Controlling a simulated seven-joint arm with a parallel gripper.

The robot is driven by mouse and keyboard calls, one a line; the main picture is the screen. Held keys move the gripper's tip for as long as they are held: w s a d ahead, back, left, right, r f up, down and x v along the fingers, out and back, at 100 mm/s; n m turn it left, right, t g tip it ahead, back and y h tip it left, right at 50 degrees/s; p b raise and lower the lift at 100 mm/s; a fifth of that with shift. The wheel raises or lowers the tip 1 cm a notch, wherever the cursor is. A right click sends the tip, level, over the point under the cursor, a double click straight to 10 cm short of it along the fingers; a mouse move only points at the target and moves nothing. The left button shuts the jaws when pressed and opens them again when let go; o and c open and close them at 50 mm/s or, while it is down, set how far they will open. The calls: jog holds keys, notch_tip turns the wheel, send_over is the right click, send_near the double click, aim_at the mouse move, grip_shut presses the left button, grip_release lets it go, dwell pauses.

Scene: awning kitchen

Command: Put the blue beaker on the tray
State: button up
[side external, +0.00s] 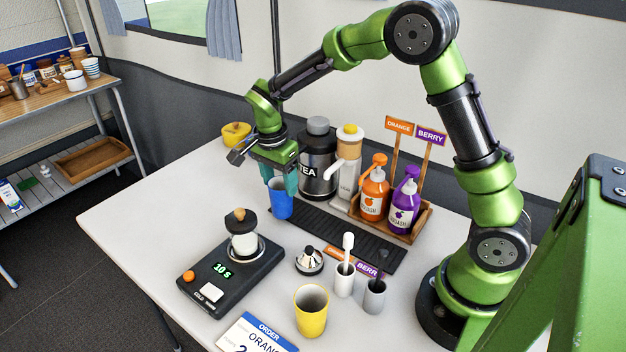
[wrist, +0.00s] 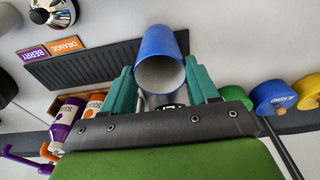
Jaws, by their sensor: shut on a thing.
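The blue beaker (side external: 281,204) is upright between the teal fingers of my gripper (side external: 279,180), which is shut on it. In the wrist view the beaker (wrist: 162,38) shows its blue wall and pale inside, between the fingertips (wrist: 162,85). The black ribbed tray (side external: 345,237) lies on the table. The beaker is at its far left end in the side view; I cannot tell whether its base touches the tray or hangs just above it. The tray (wrist: 90,58) is left of the beaker in the wrist view.
A black TEA canister (side external: 317,160) and a white-bodied dispenser (side external: 349,160) stand close behind. Orange (side external: 374,190) and purple (side external: 404,205) squash bottles stand in a wooden holder. A scale (side external: 232,275), a metal dome (side external: 309,260) and a yellow cup (side external: 311,311) are nearer. The table's left part is clear.

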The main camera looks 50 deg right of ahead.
jog(key=d, duration=0.1)
jog(key=d+f, duration=0.1)
jog(key=d, duration=0.1)
jog(key=shift+d, duration=0.3)
jog(key=shift+f, duration=0.15)
jog(key=o, duration=1.3)
